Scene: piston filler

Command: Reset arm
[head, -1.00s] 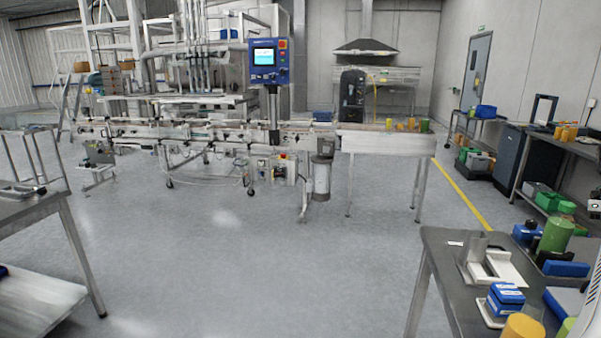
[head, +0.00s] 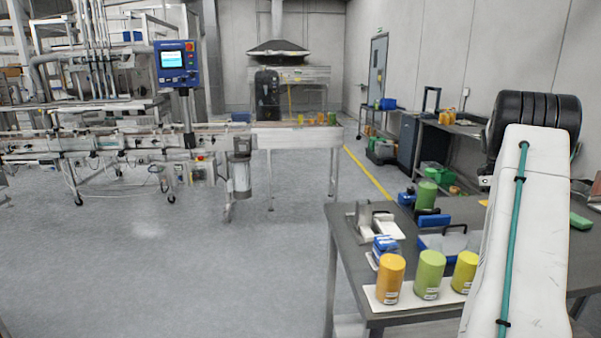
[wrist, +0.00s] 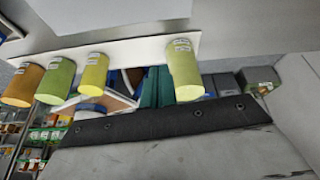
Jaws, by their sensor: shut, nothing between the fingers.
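My arm (head: 520,240), white with a teal cable, stands up at the right of the head view, in front of the right table. My gripper's fingertips are hidden in the head view. In the wrist view my gripper (wrist: 165,123) shows as a dark bolted edge on a worn grey body along the bottom. It is shut and holds nothing. Several canisters show beyond it, apart from it: an orange one (wrist: 23,86), a green one (wrist: 55,81), a yellow one (wrist: 93,74) and another yellow one (wrist: 184,72).
The right table (head: 345,262) carries the orange canister (head: 390,279), green canister (head: 429,276) and yellow canister (head: 465,273) on a white mat, with blue items behind. The conveyor (head: 295,137) and control screen (head: 177,62) stand further back. The floor (head: 160,270) at left is clear.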

